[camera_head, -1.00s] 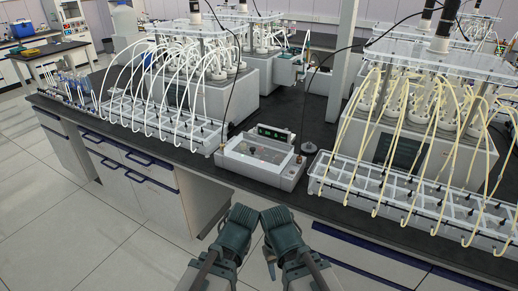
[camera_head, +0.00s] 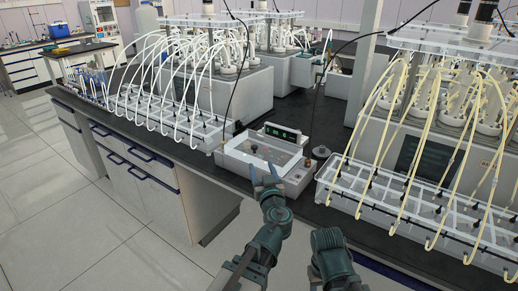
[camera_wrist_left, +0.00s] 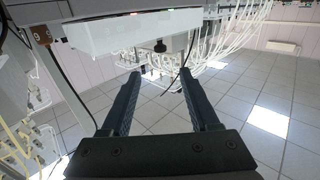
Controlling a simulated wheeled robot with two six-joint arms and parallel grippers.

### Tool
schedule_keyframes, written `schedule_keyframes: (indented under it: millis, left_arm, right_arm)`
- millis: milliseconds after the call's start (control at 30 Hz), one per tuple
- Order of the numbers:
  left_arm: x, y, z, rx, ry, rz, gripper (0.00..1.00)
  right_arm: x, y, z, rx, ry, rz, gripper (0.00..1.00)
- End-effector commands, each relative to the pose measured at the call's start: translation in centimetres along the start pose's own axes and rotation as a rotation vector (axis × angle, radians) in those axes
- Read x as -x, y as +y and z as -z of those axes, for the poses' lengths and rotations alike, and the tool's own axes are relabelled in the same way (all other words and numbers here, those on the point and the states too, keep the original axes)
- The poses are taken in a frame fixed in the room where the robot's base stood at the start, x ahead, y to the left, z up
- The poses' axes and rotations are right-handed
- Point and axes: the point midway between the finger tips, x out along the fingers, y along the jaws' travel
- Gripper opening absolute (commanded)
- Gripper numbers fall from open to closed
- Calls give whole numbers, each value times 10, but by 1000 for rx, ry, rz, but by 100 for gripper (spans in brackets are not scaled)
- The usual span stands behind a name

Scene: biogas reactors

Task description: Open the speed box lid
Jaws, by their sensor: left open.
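The speed box (camera_head: 228,166) is a low white box near the front edge of the dark bench, with a clear lid (camera_head: 262,152) lying shut on top. A display with green digits (camera_head: 281,133) stands behind the lid. My left gripper (camera_head: 266,174) is open and empty at the front of the box, its fingertips close to the lid's front edge; contact cannot be told. In the left wrist view, a white box body (camera_wrist_left: 130,36) with a small dark knob (camera_wrist_left: 161,46) shows beyond the open fingers (camera_wrist_left: 158,85). My right arm's end (camera_head: 328,240) is low in front of the bench; its fingers are not clear.
A rack with white tubes (camera_head: 170,122) stands left of the box, and a rack with yellowish tubes (camera_head: 400,205) stands close on the right. A small round dark-topped object (camera_head: 321,153) sits just right of the box. Open floor lies in front of the bench.

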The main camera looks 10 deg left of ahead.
Motion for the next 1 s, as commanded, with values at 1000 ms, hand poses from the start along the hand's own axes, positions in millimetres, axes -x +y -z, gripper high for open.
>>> schedule_keyframes:
  millis: [1000]
  left_arm:
    - [-136,-1,0,-1,-2,2,62]
  right_arm:
    - [0,0,0,0,0,0,50]
